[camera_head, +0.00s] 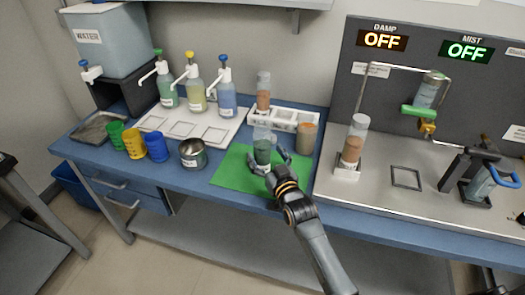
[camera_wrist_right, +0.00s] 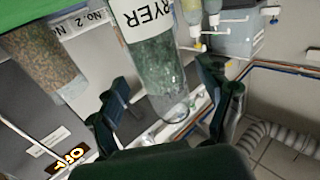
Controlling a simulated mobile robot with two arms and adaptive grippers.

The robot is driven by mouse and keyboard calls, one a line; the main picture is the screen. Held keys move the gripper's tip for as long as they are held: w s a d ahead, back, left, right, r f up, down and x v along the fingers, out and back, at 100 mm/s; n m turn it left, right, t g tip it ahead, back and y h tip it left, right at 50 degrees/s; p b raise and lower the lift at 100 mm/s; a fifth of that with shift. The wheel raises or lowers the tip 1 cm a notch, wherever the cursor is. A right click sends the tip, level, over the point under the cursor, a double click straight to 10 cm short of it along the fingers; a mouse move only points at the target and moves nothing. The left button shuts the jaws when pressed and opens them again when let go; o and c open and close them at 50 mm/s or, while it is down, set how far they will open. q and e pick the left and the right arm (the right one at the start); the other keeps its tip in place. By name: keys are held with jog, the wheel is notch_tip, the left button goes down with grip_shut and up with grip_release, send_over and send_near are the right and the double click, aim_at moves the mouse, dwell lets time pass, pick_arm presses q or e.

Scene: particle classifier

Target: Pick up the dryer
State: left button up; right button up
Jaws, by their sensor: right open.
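The dryer (camera_head: 262,150) is a clear cylinder with dark green particles, standing on the green mat (camera_head: 230,174). In the right wrist view the dryer (camera_wrist_right: 158,75) shows the printed letters "RYER" and lies between my right fingers. My right gripper (camera_head: 268,164) reaches in from the front, with its fingers spread on either side of the dryer's lower part. The right gripper (camera_wrist_right: 168,92) is open, with gaps visible beside the cylinder. The fingers partly hide the dryer's base in the head view. My left gripper is not in view.
A white rack (camera_head: 292,118) behind holds an orange-filled cylinder (camera_head: 263,95), with a brown-filled container (camera_head: 306,138) close right. A metal cup (camera_head: 192,154) and coloured cups (camera_head: 156,147) stand left. Another cylinder (camera_head: 355,140) stands on the grey station at right.

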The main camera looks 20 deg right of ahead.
aim_at(266, 155)
jog(key=w, duration=0.3)
jog(key=shift+w+a, duration=0.1)
jog(key=shift+a, duration=0.05)
jog(key=c, duration=1.5)
jog(key=shift+r, duration=0.2)
jog(key=shift+c, duration=0.2)
